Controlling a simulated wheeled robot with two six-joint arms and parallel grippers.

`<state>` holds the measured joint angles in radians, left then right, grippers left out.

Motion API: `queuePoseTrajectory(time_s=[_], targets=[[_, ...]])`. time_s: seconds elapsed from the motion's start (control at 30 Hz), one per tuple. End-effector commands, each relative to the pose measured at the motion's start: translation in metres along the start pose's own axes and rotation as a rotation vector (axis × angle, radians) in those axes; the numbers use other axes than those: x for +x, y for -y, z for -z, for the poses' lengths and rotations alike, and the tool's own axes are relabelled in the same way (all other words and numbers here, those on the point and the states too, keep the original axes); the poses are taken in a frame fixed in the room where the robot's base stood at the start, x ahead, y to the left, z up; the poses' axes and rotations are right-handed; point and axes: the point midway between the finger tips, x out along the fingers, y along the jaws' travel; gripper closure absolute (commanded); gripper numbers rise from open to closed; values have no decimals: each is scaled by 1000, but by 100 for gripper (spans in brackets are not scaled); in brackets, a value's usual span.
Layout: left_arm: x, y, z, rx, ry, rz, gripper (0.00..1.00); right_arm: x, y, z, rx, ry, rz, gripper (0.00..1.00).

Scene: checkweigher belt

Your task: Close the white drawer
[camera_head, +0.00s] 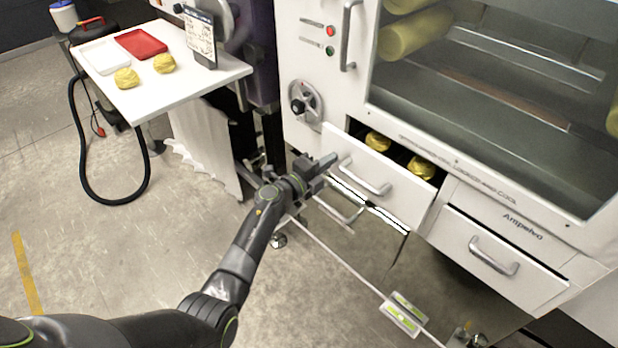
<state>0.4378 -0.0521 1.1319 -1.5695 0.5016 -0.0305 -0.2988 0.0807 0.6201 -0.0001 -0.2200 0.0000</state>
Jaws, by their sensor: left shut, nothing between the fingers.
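The white drawer (401,199) sticks out open from the front of the white machine, right of the picture's middle. Yellow round items lie inside it, one (378,141) at the left and one (421,167) at the right. Its bar handle (365,176) is on the front panel. My left gripper (330,160) is shut and empty, at the upper left part of the drawer front. I cannot tell whether its fingertips touch the panel. My right gripper is not in view.
A second drawer (462,246) with a handle sits at the right. A white side table (200,92) at the upper left holds a red tray (140,43), a white tray (105,58) and two yellow items. A black hose (84,170) hangs beside it. Open floor lies at the left.

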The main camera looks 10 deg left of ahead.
Motion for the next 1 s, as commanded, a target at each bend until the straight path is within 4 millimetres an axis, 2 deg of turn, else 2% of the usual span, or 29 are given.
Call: queuePoseTrajectory(time_s=[0.03, 0.2, 0.4, 0.6, 1.0], targets=[[13, -3, 0, 2, -2, 3, 100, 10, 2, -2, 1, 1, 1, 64], [43, -3, 0, 0, -2, 2, 100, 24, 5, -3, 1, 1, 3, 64], [63, -2, 0, 0, 0, 2, 100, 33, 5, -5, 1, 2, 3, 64], [70, 1, 0, 1, 1, 2, 100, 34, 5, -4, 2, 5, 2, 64], [71, 5, -1, 2, 2, 7, 100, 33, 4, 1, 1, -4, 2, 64]])
